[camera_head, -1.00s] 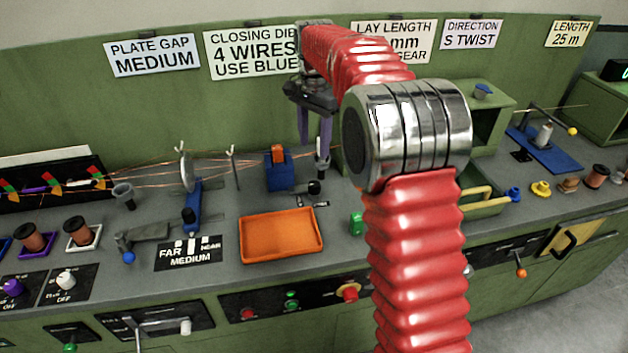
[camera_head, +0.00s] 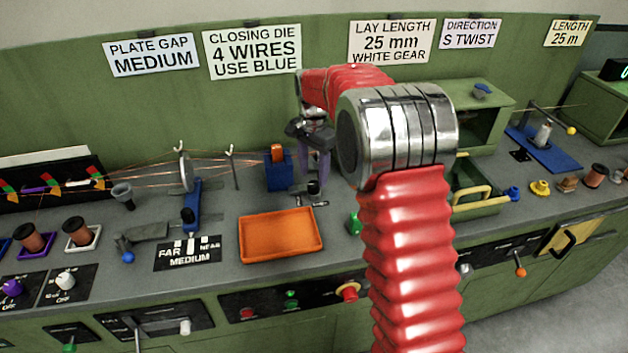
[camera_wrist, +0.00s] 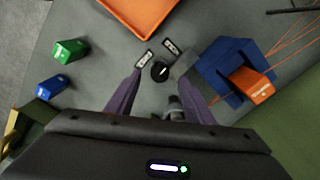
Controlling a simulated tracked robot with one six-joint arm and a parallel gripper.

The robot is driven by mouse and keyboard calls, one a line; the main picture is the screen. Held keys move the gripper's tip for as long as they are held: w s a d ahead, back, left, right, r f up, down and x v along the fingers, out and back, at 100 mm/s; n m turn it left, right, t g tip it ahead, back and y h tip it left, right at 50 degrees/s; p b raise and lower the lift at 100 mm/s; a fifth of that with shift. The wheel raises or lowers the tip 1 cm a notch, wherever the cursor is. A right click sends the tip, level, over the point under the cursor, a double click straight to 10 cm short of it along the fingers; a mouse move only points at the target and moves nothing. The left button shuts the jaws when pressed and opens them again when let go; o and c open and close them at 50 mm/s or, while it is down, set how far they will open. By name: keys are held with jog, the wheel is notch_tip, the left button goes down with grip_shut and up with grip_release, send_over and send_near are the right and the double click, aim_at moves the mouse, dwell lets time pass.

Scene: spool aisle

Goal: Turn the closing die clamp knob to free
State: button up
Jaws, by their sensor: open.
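The closing die block (camera_head: 279,176) is blue with an orange die (camera_head: 278,153) in its top. It also shows in the wrist view (camera_wrist: 222,66), to the right. The black clamp knob (camera_head: 313,188) stands on the bench just right of the block. In the wrist view the knob (camera_wrist: 160,71) has a pale pointer line, with two small black labels beyond it. My gripper (camera_head: 316,174) is open and empty, pointing down above the knob. In the wrist view its purple fingers lie to either side of the knob; contact cannot be told. A grey post shows between the fingers.
An orange tray (camera_head: 281,234) lies in front of the knob. A green block (camera_wrist: 68,51) and a smaller blue block (camera_wrist: 50,87) lie to the left in the wrist view. Copper wires (camera_head: 135,173) run into the die block from the left.

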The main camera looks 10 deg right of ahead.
aim_at(313, 184)
jog(key=shift+f, duration=1.8)
jog(key=shift+c, duration=0.3)
jog(key=c, duration=1)
